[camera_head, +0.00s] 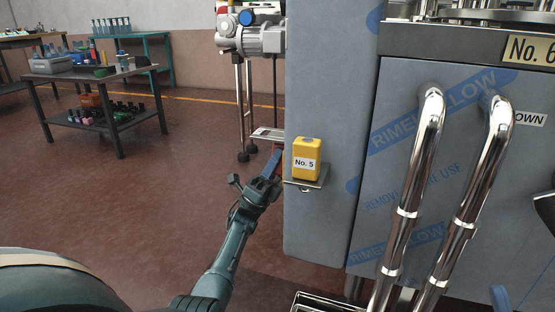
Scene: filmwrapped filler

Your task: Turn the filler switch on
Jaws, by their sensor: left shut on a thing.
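The left gripper (270,168), with blue fingers, reaches up to the left edge of a grey cabinet (330,75) wrapped in blue-printed film. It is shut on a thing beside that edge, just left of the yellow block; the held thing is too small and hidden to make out. I cannot pick out the filler switch for certain.
Two shiny steel pipes (412,190) run down the cabinet's right part, under a "No. 6" plate (530,50). A motor unit (255,38) on legs stands behind. A table (95,75) with bottles is at the back left.

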